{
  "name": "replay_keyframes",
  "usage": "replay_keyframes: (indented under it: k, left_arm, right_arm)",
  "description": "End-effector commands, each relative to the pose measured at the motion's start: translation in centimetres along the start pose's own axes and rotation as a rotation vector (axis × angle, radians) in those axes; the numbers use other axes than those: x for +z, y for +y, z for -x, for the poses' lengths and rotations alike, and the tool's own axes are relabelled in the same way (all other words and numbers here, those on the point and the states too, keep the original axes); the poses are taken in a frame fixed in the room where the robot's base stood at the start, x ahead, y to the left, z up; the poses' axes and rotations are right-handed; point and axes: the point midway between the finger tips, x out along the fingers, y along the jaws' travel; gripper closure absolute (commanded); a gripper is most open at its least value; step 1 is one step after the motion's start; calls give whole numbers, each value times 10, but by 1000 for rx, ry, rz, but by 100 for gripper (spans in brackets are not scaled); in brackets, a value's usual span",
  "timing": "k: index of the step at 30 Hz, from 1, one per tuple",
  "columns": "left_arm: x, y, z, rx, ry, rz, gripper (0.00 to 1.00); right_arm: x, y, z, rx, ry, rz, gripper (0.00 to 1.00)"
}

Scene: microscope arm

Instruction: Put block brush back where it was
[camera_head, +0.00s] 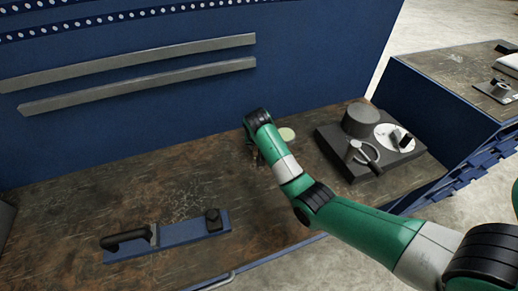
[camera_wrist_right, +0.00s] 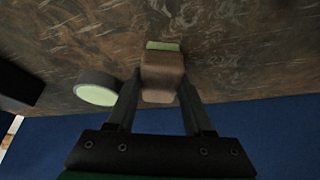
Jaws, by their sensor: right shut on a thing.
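The block brush (camera_wrist_right: 162,68), a brown wooden block with a pale green end, sits between the fingers of my right gripper (camera_wrist_right: 160,86) in the right wrist view. My right gripper is shut on it, close to the dark worn bench top; I cannot tell whether the brush touches the bench. In the head view the right gripper (camera_head: 256,156) is small and partly behind my green wrist, so the brush is hardly visible there. My left gripper is not in view.
A round pale-green-topped piece (camera_head: 287,134) stands beside the gripper, also in the right wrist view (camera_wrist_right: 98,94). A dark fixture (camera_head: 345,155) with a round block is to the right. A blue bar with a black handle (camera_head: 185,238) lies front left. A blue panel (camera_head: 180,120) rises behind.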

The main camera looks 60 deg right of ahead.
Motion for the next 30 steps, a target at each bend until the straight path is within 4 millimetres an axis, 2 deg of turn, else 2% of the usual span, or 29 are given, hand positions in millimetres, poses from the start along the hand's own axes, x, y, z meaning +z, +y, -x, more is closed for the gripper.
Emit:
replay_keyframes:
  k: [9, 10, 14, 15, 24, 26, 30]
  left_arm:
    - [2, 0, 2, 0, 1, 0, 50]
    - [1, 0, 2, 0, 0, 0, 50]
    - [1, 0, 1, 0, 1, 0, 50]
    - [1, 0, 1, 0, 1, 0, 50]
    - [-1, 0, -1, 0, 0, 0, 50]
    - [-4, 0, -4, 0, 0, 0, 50]
    - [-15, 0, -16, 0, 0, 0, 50]
  right_arm:
    - [1, 0, -3, -1, 1, -1, 100]
    - [1, 0, -2, -1, 1, -1, 45]
    - [1, 0, -2, -1, 1, 0, 21]
    - [1, 0, -1, 0, 1, 0, 18]
    - [-1, 0, 2, -1, 1, -1, 18]
    - [-2, 0, 7, -1, 1, 0, 18]
    - [-4, -1, 35, -4, 4, 0, 18]
